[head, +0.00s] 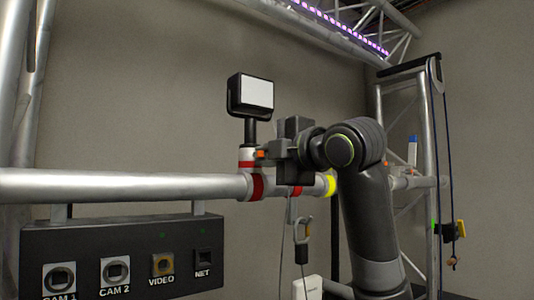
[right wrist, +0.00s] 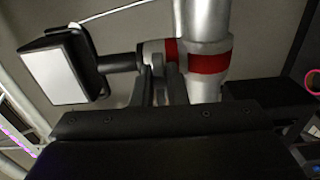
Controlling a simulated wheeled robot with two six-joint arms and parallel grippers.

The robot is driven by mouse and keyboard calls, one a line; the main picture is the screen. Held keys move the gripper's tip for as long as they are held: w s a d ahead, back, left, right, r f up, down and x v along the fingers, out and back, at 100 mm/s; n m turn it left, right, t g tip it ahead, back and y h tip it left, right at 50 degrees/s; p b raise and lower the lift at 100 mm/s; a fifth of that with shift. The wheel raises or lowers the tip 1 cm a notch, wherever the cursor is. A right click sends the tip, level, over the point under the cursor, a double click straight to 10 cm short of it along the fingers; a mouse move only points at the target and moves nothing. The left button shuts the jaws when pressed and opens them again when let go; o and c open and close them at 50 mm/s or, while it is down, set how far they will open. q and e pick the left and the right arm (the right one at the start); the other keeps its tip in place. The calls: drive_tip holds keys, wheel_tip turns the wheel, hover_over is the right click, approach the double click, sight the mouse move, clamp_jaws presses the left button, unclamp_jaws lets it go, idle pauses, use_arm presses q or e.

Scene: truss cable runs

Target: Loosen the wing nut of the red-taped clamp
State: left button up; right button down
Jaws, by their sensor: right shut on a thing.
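The red-taped clamp (head: 246,156) sits around the silver truss tube (head: 130,185), with red tape on it and on the tube beside it. A black lamp with a white face (head: 256,93) stands above it on a short black post. In the right wrist view, the clamp (right wrist: 154,48) and its red band show just beyond my fingers. My right gripper (head: 270,153) comes in from the right at the clamp's side, shut on the wing nut; the fingers (right wrist: 164,85) hide the nut itself. My left gripper is not in view.
A black panel (head: 130,250) with CAM 1, CAM 2, VIDEO and NET sockets hangs under the tube at left. A yellow band (head: 330,186) marks the tube further right. A carabiner (head: 302,230) hangs below my gripper. A blue rope (head: 446,130) hangs at the right truss.

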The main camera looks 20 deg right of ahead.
drive_tip(key=shift+f+n, duration=0.15)
drive_tip(key=shift+n, duration=0.55)
drive_tip(key=c, duration=1.4)
unclamp_jaws()
drive_tip(key=shift+c, duration=0.2)
drive_tip(key=b+v, duration=0.7)
drive_tip(key=v, duration=1)
drive_tip(key=shift+s, duration=0.2)
